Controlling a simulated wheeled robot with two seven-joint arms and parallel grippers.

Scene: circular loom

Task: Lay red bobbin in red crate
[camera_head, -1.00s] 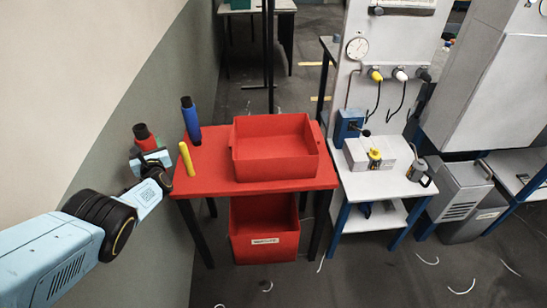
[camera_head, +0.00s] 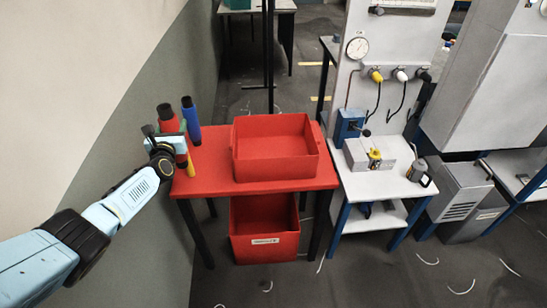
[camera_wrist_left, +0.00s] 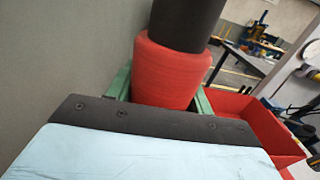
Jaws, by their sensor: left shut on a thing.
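The red bobbin (camera_head: 169,124), with a black top, is held nearly upright in my left gripper (camera_head: 173,142) above the left end of the red table. In the left wrist view the bobbin (camera_wrist_left: 168,72) sits between the green fingers, which are shut on it. A red crate (camera_head: 276,171) stands open on the table, right of the gripper and apart from it. Part of this crate (camera_wrist_left: 285,143) shows at the right of the left wrist view. I see nothing in the crate. My right gripper is out of view.
A blue bobbin (camera_head: 191,122) stands upright close behind the gripper. A yellow peg (camera_head: 190,172) is partly hidden by the gripper. A labelled red bin (camera_head: 264,247) is under the table (camera_head: 215,185). A grey wall (camera_head: 120,130) is close on the left.

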